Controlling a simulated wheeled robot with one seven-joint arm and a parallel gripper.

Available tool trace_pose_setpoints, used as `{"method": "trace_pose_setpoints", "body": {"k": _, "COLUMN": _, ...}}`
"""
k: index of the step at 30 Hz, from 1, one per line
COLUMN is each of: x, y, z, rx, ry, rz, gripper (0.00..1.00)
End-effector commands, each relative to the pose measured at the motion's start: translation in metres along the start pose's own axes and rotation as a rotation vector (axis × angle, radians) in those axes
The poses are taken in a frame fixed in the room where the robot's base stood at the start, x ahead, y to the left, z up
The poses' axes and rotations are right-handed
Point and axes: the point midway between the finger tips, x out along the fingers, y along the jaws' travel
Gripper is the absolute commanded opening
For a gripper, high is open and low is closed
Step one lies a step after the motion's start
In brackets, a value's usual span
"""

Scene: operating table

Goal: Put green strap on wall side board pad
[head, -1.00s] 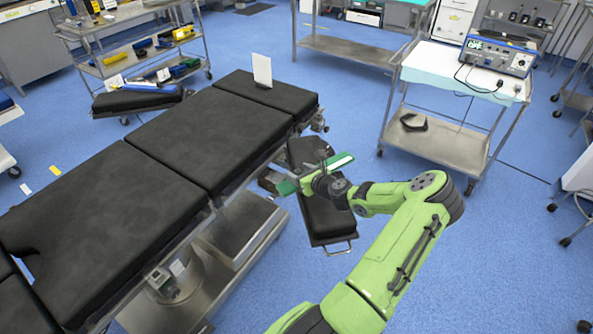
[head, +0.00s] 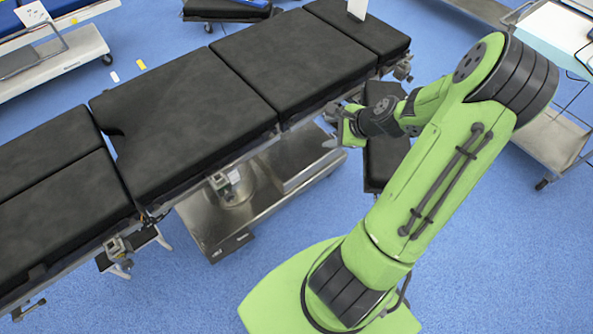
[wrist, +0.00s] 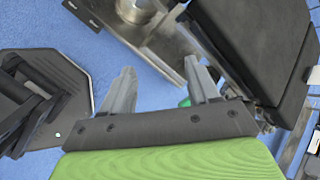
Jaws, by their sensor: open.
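My gripper (head: 334,128) is open beside the near long edge of the operating table in the head view. In the wrist view its two grey fingers (wrist: 160,82) stand apart with nothing between their tips. A small green patch (wrist: 185,102) shows beside the right finger; it may be part of the green strap, but most of it is hidden. The strap cannot be made out in the head view. A black board pad (head: 385,165) lies on the near side, partly behind my arm. Another black pad (head: 225,9) shows at the far side, cut by the top edge; it may be the wall side one.
The black padded operating table (head: 205,115) runs diagonally across the head view, above its steel base (head: 215,215). A white card (head: 357,9) stands on its far right end. A trolley (head: 555,135) stands at right. Blue floor is free at lower left.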

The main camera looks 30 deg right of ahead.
Motion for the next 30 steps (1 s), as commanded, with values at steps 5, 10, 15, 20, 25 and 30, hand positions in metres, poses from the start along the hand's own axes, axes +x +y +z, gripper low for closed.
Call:
{"method": "trace_pose_setpoints", "body": {"k": 5, "x": -0.04, "y": 0.026, "z": 0.101, "rx": -0.772, "ry": 0.107, "rz": 0.26, "gripper": 0.6}}
{"method": "trace_pose_setpoints", "body": {"k": 10, "x": -0.109, "y": 0.062, "z": 0.177, "rx": -1.397, "ry": 0.151, "rz": 0.367, "gripper": 0.6}}
{"method": "trace_pose_setpoints", "body": {"k": 15, "x": -0.179, "y": 0.111, "z": 0.215, "rx": -1.882, "ry": 0.107, "rz": 0.35, "gripper": 0.6}}
{"method": "trace_pose_setpoints", "body": {"k": 20, "x": -0.209, "y": 0.139, "z": 0.216, "rx": -2.097, "ry": 0.041, "rz": 0.31, "gripper": 0.6}}
{"method": "trace_pose_setpoints", "body": {"k": 25, "x": -0.212, "y": 0.142, "z": 0.216, "rx": -2.127, "ry": 0.029, "rz": 0.308, "gripper": 0.6}}
{"method": "trace_pose_setpoints", "body": {"k": 30, "x": -0.216, "y": 0.14, "z": 0.218, "rx": -2.125, "ry": 0.031, "rz": 0.307, "gripper": 0.6}}
